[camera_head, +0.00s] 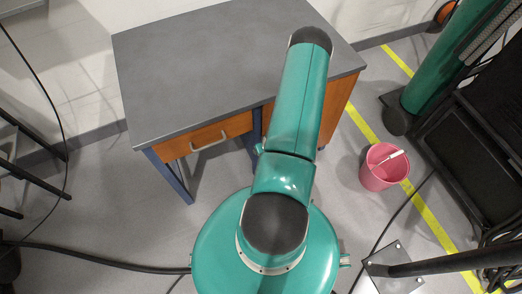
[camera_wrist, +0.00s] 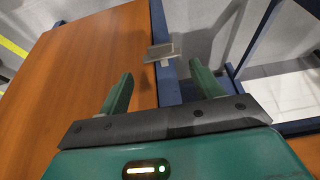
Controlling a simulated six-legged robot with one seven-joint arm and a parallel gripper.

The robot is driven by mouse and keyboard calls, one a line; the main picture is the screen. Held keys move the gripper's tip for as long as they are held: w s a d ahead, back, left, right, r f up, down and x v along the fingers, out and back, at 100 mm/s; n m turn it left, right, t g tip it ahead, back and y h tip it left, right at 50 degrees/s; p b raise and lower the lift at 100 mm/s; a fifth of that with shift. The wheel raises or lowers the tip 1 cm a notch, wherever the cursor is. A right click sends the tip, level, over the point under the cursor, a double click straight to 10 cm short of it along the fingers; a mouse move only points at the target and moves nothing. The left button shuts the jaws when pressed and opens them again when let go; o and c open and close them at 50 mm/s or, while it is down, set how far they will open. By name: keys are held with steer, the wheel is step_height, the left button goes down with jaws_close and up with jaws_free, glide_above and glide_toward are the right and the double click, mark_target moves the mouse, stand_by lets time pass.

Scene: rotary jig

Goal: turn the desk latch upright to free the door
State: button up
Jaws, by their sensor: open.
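The latch (camera_wrist: 160,51) is a small grey metal plate in the wrist view. It lies crosswise over the blue desk post (camera_wrist: 157,18), and its left end reaches toward the orange door panel (camera_wrist: 80,65). My gripper (camera_wrist: 162,69) is open, with two green fingers spread either side of the post. The latch appears just beyond the fingertips, roughly between them, with no visible contact. In the head view the grey desktop (camera_head: 200,70) shows, but my arm covers part of the desk front, and the latch and gripper are hidden there.
An orange drawer (camera_head: 205,137) with a pale handle sits at the desk's left front. A pink bucket (camera_head: 382,171) stands on the floor right of the desk. A dark rack (camera_head: 480,160) stands farther right. Cables cross the floor. Open floor lies before the drawer.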

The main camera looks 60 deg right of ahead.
steer(key=x, duration=0.8)
steer(key=shift+a, duration=0.1)
steer(key=shift+w, duration=0.1)
steer(key=c, duration=1)
